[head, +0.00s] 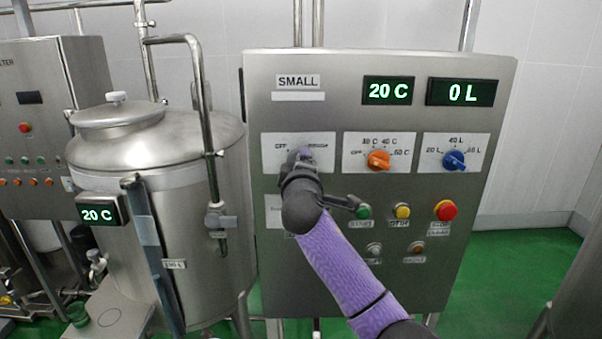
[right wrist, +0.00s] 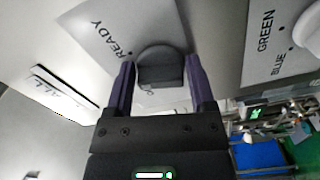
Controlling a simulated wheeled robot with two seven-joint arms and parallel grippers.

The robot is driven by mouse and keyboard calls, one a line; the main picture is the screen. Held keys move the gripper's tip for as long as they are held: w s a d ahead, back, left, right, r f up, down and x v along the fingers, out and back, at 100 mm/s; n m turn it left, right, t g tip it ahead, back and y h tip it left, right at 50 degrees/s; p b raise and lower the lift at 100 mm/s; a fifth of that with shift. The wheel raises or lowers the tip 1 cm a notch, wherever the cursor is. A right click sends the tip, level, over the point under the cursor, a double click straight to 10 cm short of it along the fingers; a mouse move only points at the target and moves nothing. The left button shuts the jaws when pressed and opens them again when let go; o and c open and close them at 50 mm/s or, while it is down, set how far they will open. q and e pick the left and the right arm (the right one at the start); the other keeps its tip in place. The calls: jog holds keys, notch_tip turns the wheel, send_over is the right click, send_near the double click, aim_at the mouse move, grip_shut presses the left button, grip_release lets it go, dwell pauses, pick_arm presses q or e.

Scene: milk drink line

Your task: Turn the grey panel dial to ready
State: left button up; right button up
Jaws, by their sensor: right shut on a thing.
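The grey dial (right wrist: 160,72) is on a white label plate marked READY (right wrist: 118,42) in the right wrist view. My right gripper (right wrist: 159,62) is shut on it, with one purple finger on each side. In the head view the same plate (head: 325,160) is at the upper left of the steel panel (head: 400,112), with OFF at its left and READY at its right. My right gripper (head: 301,156) and wrist cover most of the dial there, so I cannot tell where it points. My left gripper is not in view.
To the right of the dial are an orange knob (head: 378,160) and a blue knob (head: 454,160). Below them are green (head: 364,212), yellow (head: 402,211) and red (head: 445,210) buttons, close to my forearm. A steel tank (head: 165,220) stands left of the panel.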

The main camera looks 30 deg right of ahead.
jog(key=m, duration=0.2)
jog(key=m+b, duration=0.1)
jog(key=m, duration=0.1)
jog(key=m+b, duration=0.1)
jog(key=shift+f+m, duration=0.25)
jog(key=shift+m, duration=0.45)
jog(key=o, duration=1.2)
jog(key=shift+c, duration=0.2)
jog(key=shift+a, duration=0.1)
jog(key=b+v, duration=0.3)
jog(key=v, duration=0.6)
jog(key=shift+s, duration=0.4)
jog(key=shift+a, duration=0.15)
